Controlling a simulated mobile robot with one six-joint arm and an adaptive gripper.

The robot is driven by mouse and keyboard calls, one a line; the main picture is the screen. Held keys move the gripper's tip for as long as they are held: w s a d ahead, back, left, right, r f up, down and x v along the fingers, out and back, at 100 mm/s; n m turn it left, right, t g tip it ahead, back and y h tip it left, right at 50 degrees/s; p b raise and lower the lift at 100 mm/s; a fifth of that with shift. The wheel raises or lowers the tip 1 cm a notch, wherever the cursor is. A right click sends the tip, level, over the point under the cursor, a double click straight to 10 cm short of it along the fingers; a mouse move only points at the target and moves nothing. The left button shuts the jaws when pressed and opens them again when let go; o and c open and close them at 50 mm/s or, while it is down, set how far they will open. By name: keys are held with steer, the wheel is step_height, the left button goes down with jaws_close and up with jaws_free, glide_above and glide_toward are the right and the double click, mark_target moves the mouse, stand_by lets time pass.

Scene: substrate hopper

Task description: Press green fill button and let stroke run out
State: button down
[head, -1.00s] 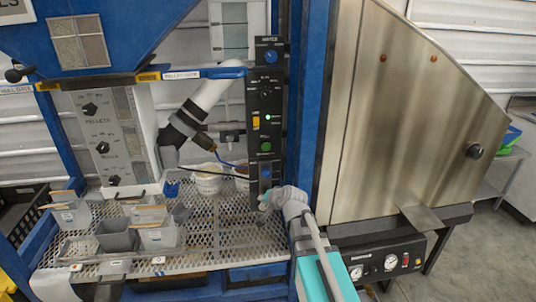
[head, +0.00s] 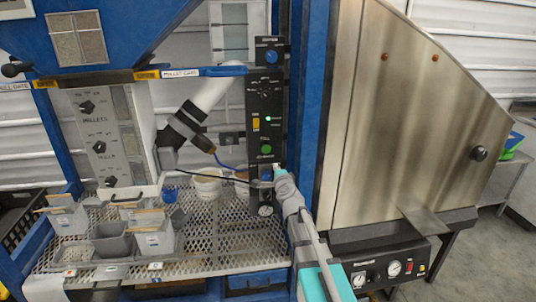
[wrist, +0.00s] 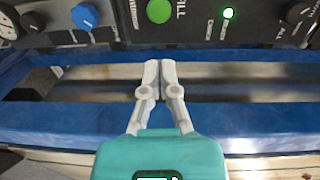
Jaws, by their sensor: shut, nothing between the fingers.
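The green fill button (head: 266,149) sits on the lower half of the tall black control panel (head: 265,70). It also shows at the top edge of the wrist view (wrist: 158,11), with "FILL" lettering beside it. My gripper (head: 278,169) is in front of the panel, a little below and right of the green button in the head view. In the wrist view its two fingertips (wrist: 158,66) are together and empty, below the button and apart from it in the picture. The depth gap to the panel is hard to judge. A small green lamp (wrist: 228,12) is lit.
A blue button (wrist: 84,16) and a gauge (wrist: 8,25) are on the panel near the green button. A blue frame post (head: 305,100) stands to the right of the panel. Grey bins (head: 153,240) and a white bucket (head: 207,185) stand on the mesh shelf at left.

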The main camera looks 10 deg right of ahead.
mark_target(267, 149)
steer(key=shift+w, duration=0.2)
steer(key=w, duration=0.9)
steer(key=w+a, duration=0.1)
steer(key=w, duration=0.3)
steer(key=shift+w+f+b, duration=0.3)
